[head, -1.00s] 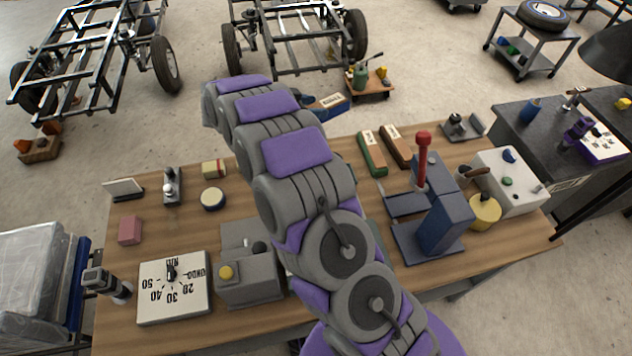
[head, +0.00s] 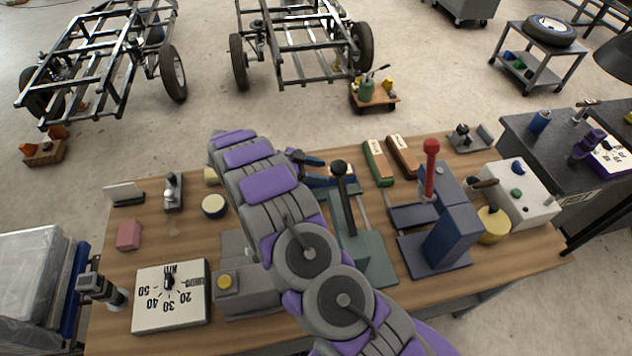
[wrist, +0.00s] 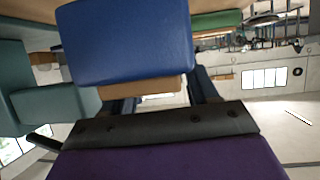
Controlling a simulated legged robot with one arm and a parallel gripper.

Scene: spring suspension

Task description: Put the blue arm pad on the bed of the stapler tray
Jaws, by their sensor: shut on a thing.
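The blue arm pad (wrist: 125,42) fills the upper middle of the wrist view, with a tan base under it. It also shows in the head view (head: 335,181), partly covered by my arm and a black-knobbed lever. My gripper (wrist: 160,100) is shut on the pad; its dark fingers show at either side of the tan base. In the head view my gripper (head: 312,165) is near the table's back edge. I cannot tell for sure which thing is the stapler tray. A blue-grey press with a red knob (head: 447,240) has a low flat plate at its left.
A green lever press (head: 368,250) stands close to my arm. Green (head: 378,165) and brown (head: 403,158) labelled blocks lie to the pad's right. A white dial box (head: 170,310) and a grey box with a yellow button (head: 250,290) stand at the front left.

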